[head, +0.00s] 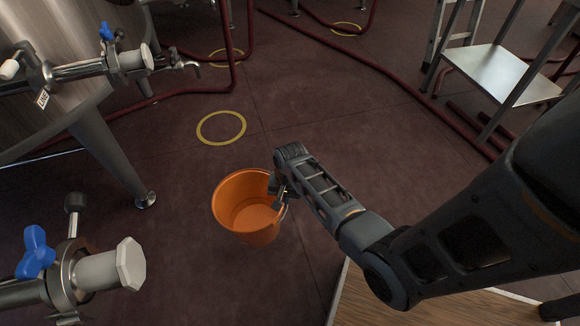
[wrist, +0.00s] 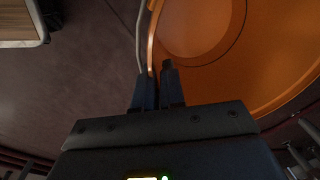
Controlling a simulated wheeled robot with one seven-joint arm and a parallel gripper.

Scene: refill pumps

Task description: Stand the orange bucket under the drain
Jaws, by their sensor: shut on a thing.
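The orange bucket (head: 250,215) is upright and empty in the head view, left of my arm. My gripper (head: 279,195) is shut on its right rim. In the wrist view, the bucket (wrist: 270,75) fills the upper right, and its wall runs between the two fingers of my gripper (wrist: 157,78). I cannot tell for sure whether the bucket touches the floor. A steel drain pipe with a blue valve handle (head: 107,31) juts from a tank at the upper left, its outlet (head: 192,66) near a yellow floor ring. The nearest yellow ring (head: 221,128) lies bare behind the bucket.
Another steel valve with a blue handle (head: 36,252) stands close at the lower left. A tank leg (head: 120,160) reaches the floor left of the bucket. Red hoses (head: 400,85) cross the floor behind. A metal step stand (head: 500,72) is at the upper right; a wooden-topped surface (head: 420,300) is at the bottom.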

